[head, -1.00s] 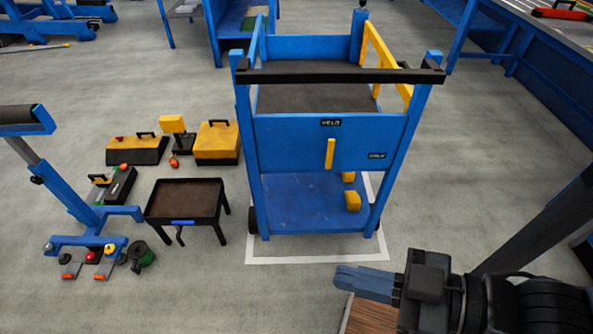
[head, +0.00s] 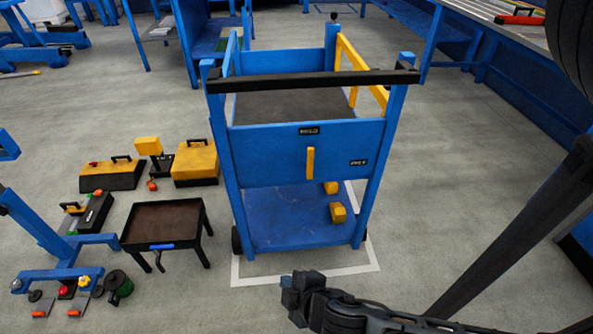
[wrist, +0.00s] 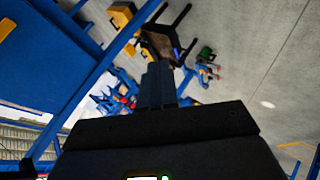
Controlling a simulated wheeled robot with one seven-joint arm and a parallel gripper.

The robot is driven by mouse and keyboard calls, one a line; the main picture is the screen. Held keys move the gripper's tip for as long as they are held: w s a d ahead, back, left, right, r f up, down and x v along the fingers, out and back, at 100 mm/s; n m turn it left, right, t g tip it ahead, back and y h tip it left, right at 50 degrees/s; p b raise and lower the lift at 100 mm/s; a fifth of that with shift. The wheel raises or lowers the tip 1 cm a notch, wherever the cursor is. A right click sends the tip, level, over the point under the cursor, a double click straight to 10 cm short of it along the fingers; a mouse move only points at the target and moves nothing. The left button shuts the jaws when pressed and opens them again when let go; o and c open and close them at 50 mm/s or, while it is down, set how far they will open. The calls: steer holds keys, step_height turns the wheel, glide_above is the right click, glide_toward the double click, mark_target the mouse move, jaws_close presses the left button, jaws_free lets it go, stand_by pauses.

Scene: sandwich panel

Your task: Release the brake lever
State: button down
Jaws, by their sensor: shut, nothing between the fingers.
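The brake lever (head: 310,163) is a short yellow bar standing upright on the blue front panel (head: 265,160) of a cart. A small dark label (head: 309,131), seemingly reading HELD, sits above it. A second dark label (head: 358,162), too small to read surely, sits to its right. My gripper (head: 290,291) is in front of and below the cart in the head view, apart from the lever. The lever does not clearly show in the wrist view.
The cart has a black push bar (head: 315,81) across its near top and yellow blocks (head: 338,212) on its lower deck. A low black tray table (head: 163,222) and yellow toolboxes (head: 195,160) stand left. A blue workbench (head: 500,70) runs at right.

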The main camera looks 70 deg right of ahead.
steer(key=w+d+m+g+h+b, duration=0.2)
steer(key=w+d+g+h, duration=0.3)
steer(key=w+d+h, duration=0.45)
steer(key=w+d+r+m+g+b, duration=0.1)
steer(key=w+d+r+m+g, duration=0.1)
steer(key=r+m+g, duration=0.1)
steer(key=w+d+r+m+g+h+b, duration=0.1)
steer(key=d+r+m+g, duration=0.1)
steer(key=r+g, duration=0.4)
step_height(320, 180, up, 2)
steer(key=shift+w+d+r+m+g, duration=0.1)
steer(key=shift+w+d+m+g, duration=0.25)
steer(key=shift+m, duration=0.45)
steer(key=shift+d, duration=0.1)
glide_toward(309, 160)
steer(key=w+d, duration=0.2)
steer(key=d, duration=0.2)
steer(key=shift+s+d+p, duration=0.2)
steer(key=shift+s+d, duration=0.35)
steer(key=shift+s, duration=0.3)
steer(key=shift+s+d+p, duration=0.15)
steer(key=shift+s+d, duration=0.45)
steer(key=shift+s, duration=0.3)
